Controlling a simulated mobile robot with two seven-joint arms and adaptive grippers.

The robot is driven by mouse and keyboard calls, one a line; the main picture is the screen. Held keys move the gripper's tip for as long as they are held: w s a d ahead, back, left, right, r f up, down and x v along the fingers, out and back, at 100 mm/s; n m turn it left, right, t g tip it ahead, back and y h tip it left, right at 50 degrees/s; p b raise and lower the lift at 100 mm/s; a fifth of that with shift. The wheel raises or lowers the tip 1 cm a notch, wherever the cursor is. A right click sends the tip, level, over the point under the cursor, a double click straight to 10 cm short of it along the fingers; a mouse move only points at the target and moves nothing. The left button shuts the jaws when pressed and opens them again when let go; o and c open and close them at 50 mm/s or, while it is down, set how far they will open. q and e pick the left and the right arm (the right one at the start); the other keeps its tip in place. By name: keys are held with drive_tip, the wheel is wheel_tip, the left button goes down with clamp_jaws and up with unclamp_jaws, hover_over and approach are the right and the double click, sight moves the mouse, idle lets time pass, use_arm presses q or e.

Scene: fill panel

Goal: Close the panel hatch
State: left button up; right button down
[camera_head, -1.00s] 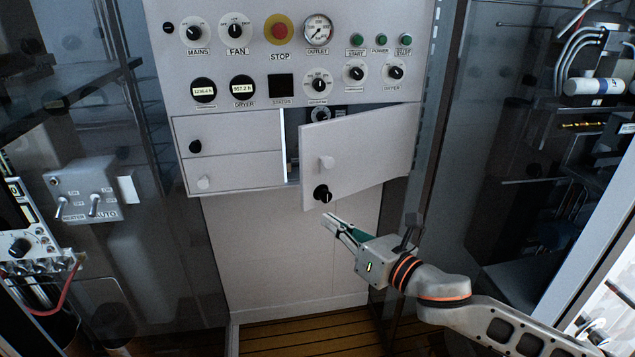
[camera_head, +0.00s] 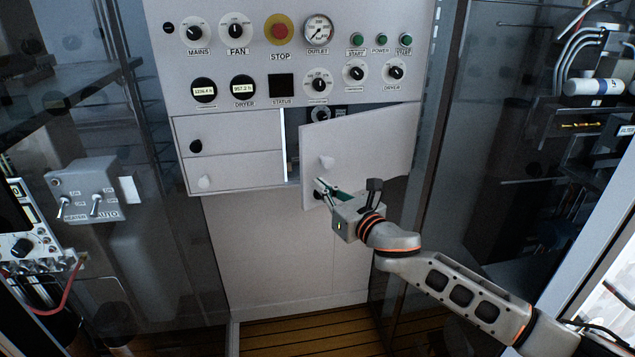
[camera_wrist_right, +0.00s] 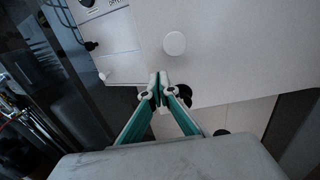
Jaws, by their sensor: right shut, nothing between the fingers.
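The panel hatch (camera_head: 372,148) is a light grey door, hinged on its right side and swung part-way open, with a dark gap along its left and top edges. It has a white round knob (camera_head: 326,162) and a black knob low on its left, mostly hidden behind my gripper. My right gripper (camera_head: 319,184) is shut and empty, in front of the hatch's lower left part. In the right wrist view the closed fingertips (camera_wrist_right: 158,78) point toward the hatch face (camera_wrist_right: 235,50), below the white knob (camera_wrist_right: 174,43). I cannot tell whether they touch it. My left gripper is not seen.
Two closed drawers or doors (camera_head: 232,133) sit left of the hatch. Above is the control panel (camera_head: 355,22) with dials, lamps and a red stop button (camera_head: 279,32). A switch box (camera_head: 88,190) stands at left. The lower front panel (camera_head: 275,250) is clear.

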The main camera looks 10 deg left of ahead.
drive_tip(key=shift+x, duration=1.05)
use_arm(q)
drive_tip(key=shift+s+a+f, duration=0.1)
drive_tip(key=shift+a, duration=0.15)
